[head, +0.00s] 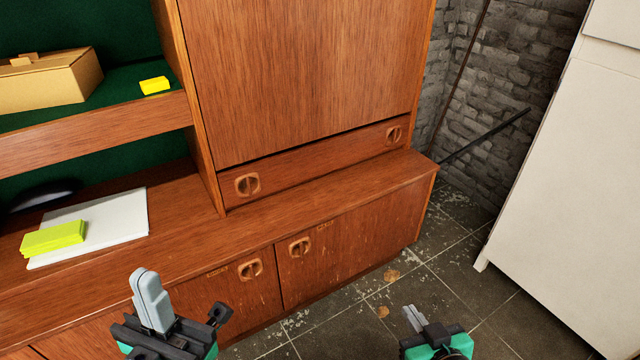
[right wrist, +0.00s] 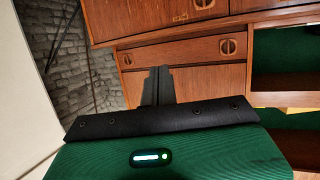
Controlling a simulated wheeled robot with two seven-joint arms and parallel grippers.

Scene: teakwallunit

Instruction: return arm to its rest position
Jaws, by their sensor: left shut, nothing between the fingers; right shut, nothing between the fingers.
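My left gripper (head: 151,298) is at the bottom left of the head view, in front of the wall unit's lower doors. Its grey fingers are together and hold nothing. My right gripper (head: 413,317) is at the bottom right of the head view, over the tiled floor. Its fingers are together and empty. It also shows in the right wrist view (right wrist: 158,84), pointing toward the wall unit's wooden front. Both grippers are apart from the furniture in the head view.
The teak wall unit (head: 300,80) has closed doors and a closed drawer (head: 310,163). A cardboard box (head: 50,82) and a yellow block (head: 155,85) are on its shelf. A yellow-green block (head: 53,238) lies on white paper (head: 118,212). A white cabinet (head: 570,180) stands right.

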